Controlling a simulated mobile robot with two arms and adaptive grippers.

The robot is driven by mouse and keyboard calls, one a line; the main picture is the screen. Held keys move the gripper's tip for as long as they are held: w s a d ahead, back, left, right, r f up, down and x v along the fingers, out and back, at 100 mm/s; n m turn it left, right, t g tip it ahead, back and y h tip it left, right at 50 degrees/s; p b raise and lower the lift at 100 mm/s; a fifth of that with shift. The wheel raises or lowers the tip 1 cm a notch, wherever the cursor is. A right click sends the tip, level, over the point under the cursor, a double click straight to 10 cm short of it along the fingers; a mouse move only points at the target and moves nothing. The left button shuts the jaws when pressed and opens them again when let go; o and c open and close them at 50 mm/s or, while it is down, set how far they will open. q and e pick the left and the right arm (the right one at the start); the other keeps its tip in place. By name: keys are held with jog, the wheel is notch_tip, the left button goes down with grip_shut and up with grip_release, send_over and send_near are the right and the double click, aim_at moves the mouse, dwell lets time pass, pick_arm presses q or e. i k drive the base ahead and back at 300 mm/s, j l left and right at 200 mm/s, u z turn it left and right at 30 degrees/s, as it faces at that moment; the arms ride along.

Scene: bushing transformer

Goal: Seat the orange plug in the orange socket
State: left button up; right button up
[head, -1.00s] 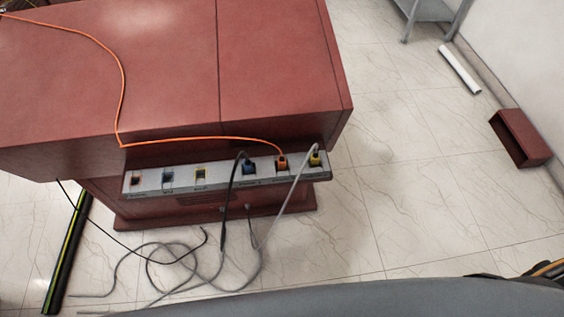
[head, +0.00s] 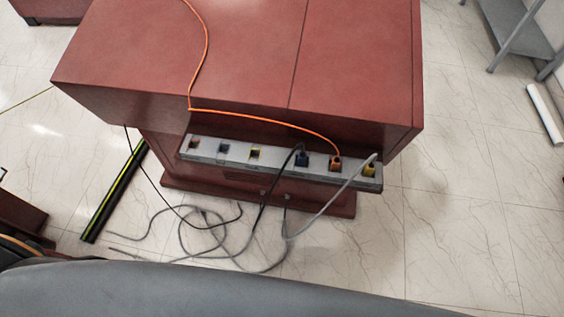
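The orange plug (head: 335,163) sits on the right half of a grey socket strip (head: 228,156) on the front of the red cabinet. An orange cable (head: 262,117) runs from it over the cabinet top. The orange socket (head: 193,143) looks empty at the strip's left end. It is small, and its inside is hard to make out. Neither of my grippers is in view.
Empty blue (head: 223,148) and yellow (head: 256,153) sockets are on the strip's left half. A blue plug (head: 302,158) and a yellow plug (head: 370,170) flank the orange plug. Loose cables (head: 205,227) and a black-yellow bar (head: 115,190) lie on the floor.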

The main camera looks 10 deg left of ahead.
aim_at(237, 154)
jog(key=i+j, duration=0.1)
jog(key=j, duration=0.2)
jog(key=i+j, duration=0.1)
jog(key=j, duration=0.2)
jog(key=i+j+z, duration=0.15)
jog(key=j+z, duration=0.35)
jog(key=j, duration=0.2)
jog(key=j+z, duration=0.5)
jog(key=j, duration=0.2)
jog(key=z, duration=0.25)
